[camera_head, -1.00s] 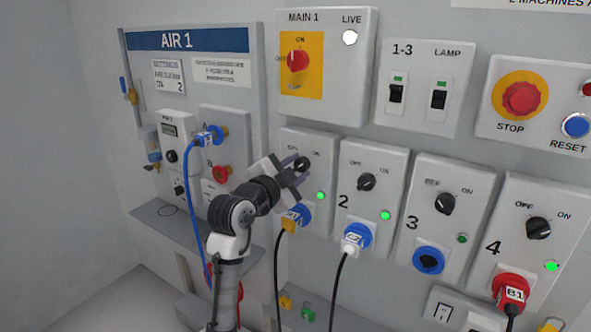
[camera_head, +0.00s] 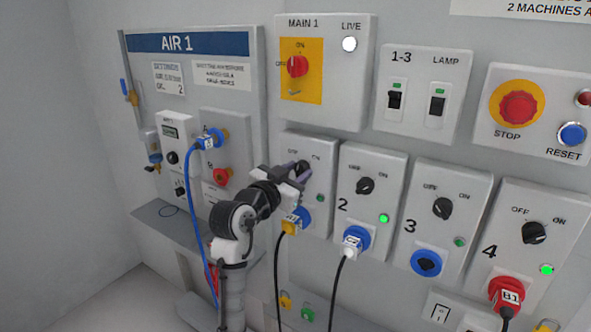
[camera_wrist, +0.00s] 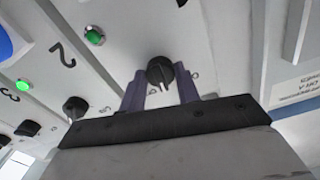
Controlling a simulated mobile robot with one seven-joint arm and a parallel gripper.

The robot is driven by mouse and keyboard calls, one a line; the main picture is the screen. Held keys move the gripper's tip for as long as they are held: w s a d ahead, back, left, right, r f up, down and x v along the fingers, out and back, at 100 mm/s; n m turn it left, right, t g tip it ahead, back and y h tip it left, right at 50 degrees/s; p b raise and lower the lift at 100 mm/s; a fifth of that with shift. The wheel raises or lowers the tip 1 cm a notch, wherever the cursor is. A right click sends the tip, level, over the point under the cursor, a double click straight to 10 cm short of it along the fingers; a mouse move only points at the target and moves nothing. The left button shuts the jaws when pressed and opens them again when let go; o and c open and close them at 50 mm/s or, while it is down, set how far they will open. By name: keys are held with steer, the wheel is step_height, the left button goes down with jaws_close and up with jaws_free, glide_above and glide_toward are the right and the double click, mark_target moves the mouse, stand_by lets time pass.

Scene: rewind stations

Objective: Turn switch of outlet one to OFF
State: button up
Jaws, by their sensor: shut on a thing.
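The black rotary switch of outlet one (camera_head: 303,167) sits on the upper part of the outlet one panel (camera_head: 322,165), largely covered by my gripper. My gripper (camera_head: 298,174) is shut on this switch, one purple-grey finger on each side. In the wrist view the switch (camera_wrist: 160,71) is between the fingertips (camera_wrist: 161,88), its white pointer mark toward the bottom of the picture. I cannot tell its exact setting.
The outlet two panel (camera_head: 371,190) stands close on the right, its lamp (camera_head: 384,218) lit. The AIR 1 panel (camera_head: 232,100) with a blue hose is on the left.

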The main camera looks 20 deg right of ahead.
steer(key=n+p, duration=0.3)
steer(key=n, duration=0.2)
steer(key=shift+r+n, duration=0.15)
steer(key=shift+n, duration=0.15)
steer(key=shift+n+p, duration=1.35)
steer(key=shift+n, duration=0.85)
steer(key=o, duration=1)
steer(key=b+v, duration=0.4)
steer(key=v, duration=1)
steer(key=shift+d, duration=0.1)
